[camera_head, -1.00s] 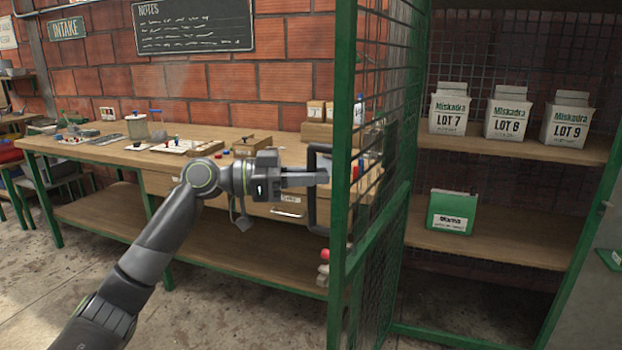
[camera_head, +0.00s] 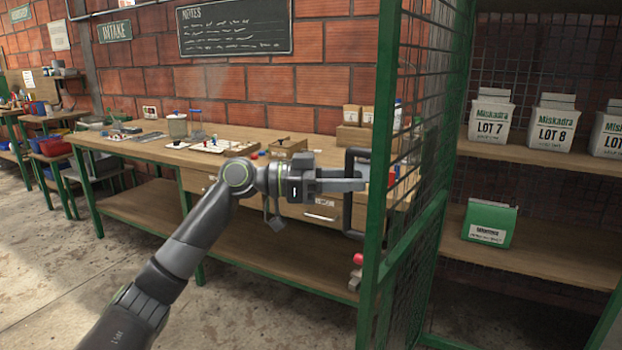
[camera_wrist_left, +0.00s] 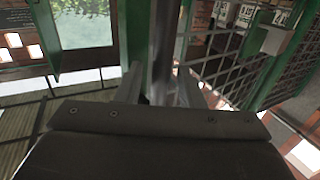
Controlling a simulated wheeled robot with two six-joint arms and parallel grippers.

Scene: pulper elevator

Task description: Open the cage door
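The cage door (camera_head: 408,240), a green frame with wire mesh, stands swung out from the cage toward me in the head view. Its black bow-shaped handle (camera_head: 348,217) sits near the free edge, on the left side. My left gripper (camera_head: 352,182) reaches in from the left, with its fingers on either side of the handle's upright bar. In the left wrist view the dark bar (camera_wrist_left: 163,60) stands between the two fingers (camera_wrist_left: 160,88), which look closed on it. Its exact contact is partly hidden. My right gripper is out of view.
A long wooden workbench (camera_head: 152,151) with tools stands behind my left arm against the brick wall. Inside the cage, shelves (camera_head: 540,158) hold white lot cartons (camera_head: 490,120) and a green box (camera_head: 488,223). Concrete floor (camera_head: 60,270) is clear at the left.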

